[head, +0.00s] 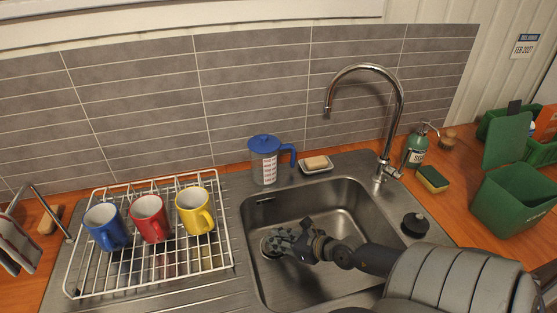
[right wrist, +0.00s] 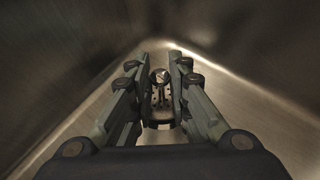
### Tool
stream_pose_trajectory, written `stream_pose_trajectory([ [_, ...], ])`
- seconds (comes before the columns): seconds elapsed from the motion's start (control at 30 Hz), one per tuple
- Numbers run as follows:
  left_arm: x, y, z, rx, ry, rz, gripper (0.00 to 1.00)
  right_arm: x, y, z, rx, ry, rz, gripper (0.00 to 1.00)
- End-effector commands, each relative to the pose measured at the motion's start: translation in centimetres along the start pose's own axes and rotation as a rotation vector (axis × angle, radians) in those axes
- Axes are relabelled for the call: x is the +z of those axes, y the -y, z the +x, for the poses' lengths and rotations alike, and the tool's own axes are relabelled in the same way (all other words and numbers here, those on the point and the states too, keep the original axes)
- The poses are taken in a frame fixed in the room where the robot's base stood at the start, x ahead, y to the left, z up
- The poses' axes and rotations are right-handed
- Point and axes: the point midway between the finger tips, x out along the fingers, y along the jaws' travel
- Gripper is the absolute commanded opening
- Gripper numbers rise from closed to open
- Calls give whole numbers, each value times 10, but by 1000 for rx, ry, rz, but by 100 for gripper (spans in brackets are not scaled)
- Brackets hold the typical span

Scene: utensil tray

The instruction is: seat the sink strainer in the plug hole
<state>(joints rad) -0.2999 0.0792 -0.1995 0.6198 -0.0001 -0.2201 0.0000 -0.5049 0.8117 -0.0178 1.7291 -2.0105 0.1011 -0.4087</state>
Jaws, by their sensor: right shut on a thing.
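My right gripper (head: 280,243) reaches down into the steel sink (head: 290,208), near the left wall of its basin. It is shut on the sink strainer, a small metal piece with holes and a round knob. The strainer (right wrist: 161,101) shows between the two fingers in the right wrist view, low in a corner of the basin. In the head view the fingers cover most of it. I cannot make out the plug hole, and I cannot tell whether the strainer touches the sink floor. My left gripper is not in view.
A curved tap (head: 398,115) stands behind the sink. A black round stopper (head: 415,224) lies on the right rim. A blue-lidded jug (head: 264,164) and a soap dish (head: 316,168) stand behind. A wire rack (head: 150,270) with several mugs is at left.

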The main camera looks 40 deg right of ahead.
Motion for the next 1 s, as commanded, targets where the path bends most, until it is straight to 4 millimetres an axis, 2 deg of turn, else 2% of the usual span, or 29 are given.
stream_pose_trajectory([
  [1.0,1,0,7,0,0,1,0,-7,0,4,0,1,1,0],
])
